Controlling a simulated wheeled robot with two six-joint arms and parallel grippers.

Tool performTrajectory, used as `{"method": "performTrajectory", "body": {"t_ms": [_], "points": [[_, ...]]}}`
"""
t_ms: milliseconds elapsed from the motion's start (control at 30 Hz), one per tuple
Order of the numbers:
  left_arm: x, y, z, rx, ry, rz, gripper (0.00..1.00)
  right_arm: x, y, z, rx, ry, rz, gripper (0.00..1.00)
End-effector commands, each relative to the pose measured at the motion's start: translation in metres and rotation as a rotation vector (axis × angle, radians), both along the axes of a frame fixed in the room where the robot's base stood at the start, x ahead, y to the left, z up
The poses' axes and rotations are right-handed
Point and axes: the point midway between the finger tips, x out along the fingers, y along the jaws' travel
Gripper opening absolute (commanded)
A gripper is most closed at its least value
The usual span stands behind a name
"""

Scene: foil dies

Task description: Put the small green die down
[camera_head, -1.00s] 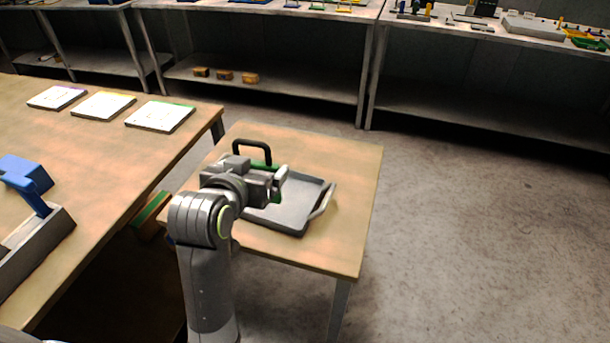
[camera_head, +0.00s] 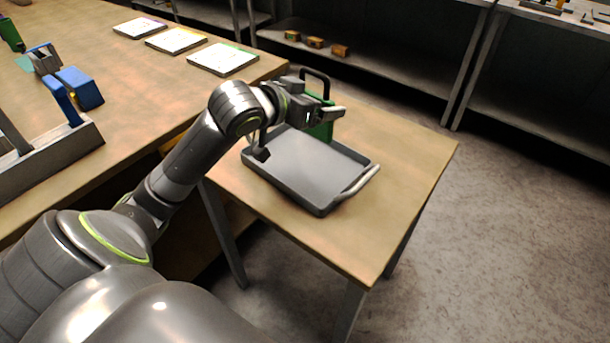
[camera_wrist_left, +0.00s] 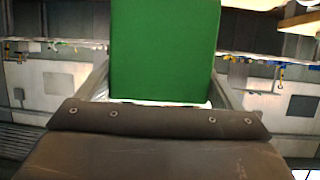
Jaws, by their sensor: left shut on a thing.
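The small green die (camera_head: 321,128) is a green block with a black loop handle (camera_head: 316,78) on top. My left gripper (camera_head: 322,112) is shut on it at the far side of the small table. The die looks upright, over or just behind the far edge of a grey tray (camera_head: 308,170). I cannot tell whether its underside touches anything. In the left wrist view the green die (camera_wrist_left: 164,50) fills the space between the fingers, and its lower end is hidden. My right gripper is not in view.
The grey tray is empty where it shows and stands on a small wooden table (camera_head: 400,165). A larger bench (camera_head: 120,75) at left holds three pale plates (camera_head: 222,59) and a blue tool (camera_head: 78,90). The small table's right side is clear.

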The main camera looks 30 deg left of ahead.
Motion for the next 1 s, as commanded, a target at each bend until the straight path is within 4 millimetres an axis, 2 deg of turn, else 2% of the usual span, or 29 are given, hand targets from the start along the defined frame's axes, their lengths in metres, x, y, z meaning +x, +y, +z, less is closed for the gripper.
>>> {"method": "performTrajectory", "body": {"t_ms": [33,267,533,767,1000], "points": [[0.0,0.007,-0.005,0.007,-0.004,0.0,0.44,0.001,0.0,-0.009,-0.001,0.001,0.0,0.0],[0.001,0.02,-0.006,0.0,-0.003,0.002,0.44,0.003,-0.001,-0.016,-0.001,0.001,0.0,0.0],[0.0,0.021,-0.051,-0.004,0.0,0.003,0.44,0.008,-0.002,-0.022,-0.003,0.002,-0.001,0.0],[0.0,0.021,-0.07,-0.002,-0.003,0.003,0.44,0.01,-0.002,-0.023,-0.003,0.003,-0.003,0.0],[0.0,0.021,-0.101,-0.001,-0.002,0.003,0.44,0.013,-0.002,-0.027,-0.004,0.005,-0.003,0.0]]}}
